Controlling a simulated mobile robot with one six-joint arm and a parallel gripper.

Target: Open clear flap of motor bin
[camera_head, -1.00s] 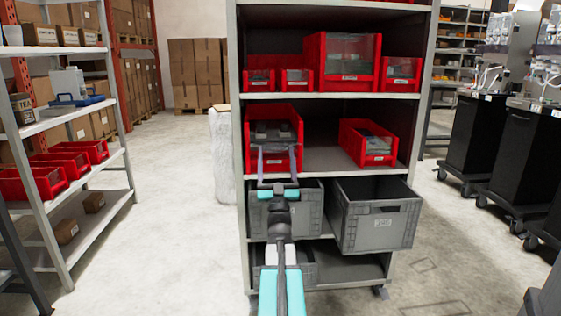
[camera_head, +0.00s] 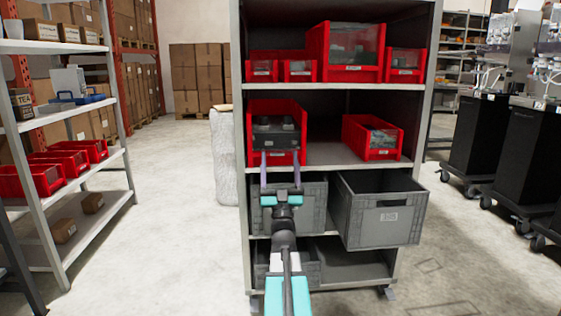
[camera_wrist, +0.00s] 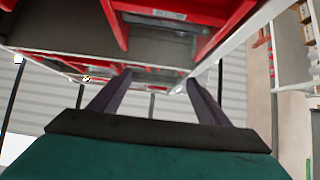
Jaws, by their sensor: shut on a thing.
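The motor bin (camera_head: 255,108) is the red bin at the left of the middle shelf in the head view. Dark grey motor parts (camera_head: 276,134) show in its front opening. Its clear flap is too faint to make out. My gripper (camera_head: 281,155) is at the lower front of this bin, its two fingers pointing up and spread apart, shut on the flap as far as I can tell. In the wrist view my gripper (camera_wrist: 160,78) reaches up to the red front from below; what lies between the fingertips is unclear.
A smaller red bin (camera_head: 356,127) stands at the right of the same shelf. Red bins with clear fronts (camera_head: 355,48) stand on the shelf above. Grey crates stand below; the right crate (camera_head: 380,222) juts out. Open floor lies to the left.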

